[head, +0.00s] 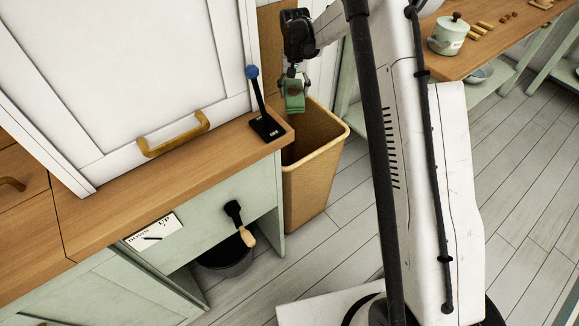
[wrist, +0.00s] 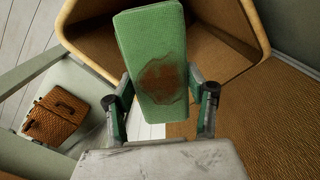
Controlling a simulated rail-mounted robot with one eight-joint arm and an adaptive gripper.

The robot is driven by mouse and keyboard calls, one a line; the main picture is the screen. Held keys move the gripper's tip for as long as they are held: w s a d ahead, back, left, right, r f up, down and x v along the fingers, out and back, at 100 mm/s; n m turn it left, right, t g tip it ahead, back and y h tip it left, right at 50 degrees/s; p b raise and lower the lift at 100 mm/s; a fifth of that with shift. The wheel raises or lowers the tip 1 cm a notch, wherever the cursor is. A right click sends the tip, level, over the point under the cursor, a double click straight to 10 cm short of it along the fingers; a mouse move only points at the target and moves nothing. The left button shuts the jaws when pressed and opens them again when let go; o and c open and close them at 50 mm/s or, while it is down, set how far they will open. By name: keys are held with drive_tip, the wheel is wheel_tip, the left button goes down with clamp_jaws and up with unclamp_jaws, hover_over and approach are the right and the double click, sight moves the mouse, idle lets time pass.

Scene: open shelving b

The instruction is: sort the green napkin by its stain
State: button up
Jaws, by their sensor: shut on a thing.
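The green napkin (wrist: 150,35) is folded into a thick strip and shows a dark brown stain (wrist: 163,80) on its face in the wrist view. My gripper (wrist: 161,100) is shut on it, one finger at each side. The wrist view shows the bin's rim (wrist: 263,25) behind the napkin. The bin's bottom is hidden in the head view.
A lever with a blue knob (head: 252,72) stands on the wooden counter (head: 215,145) just left of the bin. A wicker basket (wrist: 57,117) sits on a shelf in the wrist view. A table with a pot (head: 448,36) is at the upper right.

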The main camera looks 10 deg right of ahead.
drive_tip(key=shift+w+f, duration=0.35)
drive_tip(key=shift+f, duration=0.2)
drive_tip(key=shift+f+b, duration=1.35)
drive_tip(key=shift+f, duration=1.5)
drive_tip(key=o, duration=1.3)
wheel_tip(320, 180, up, 12)
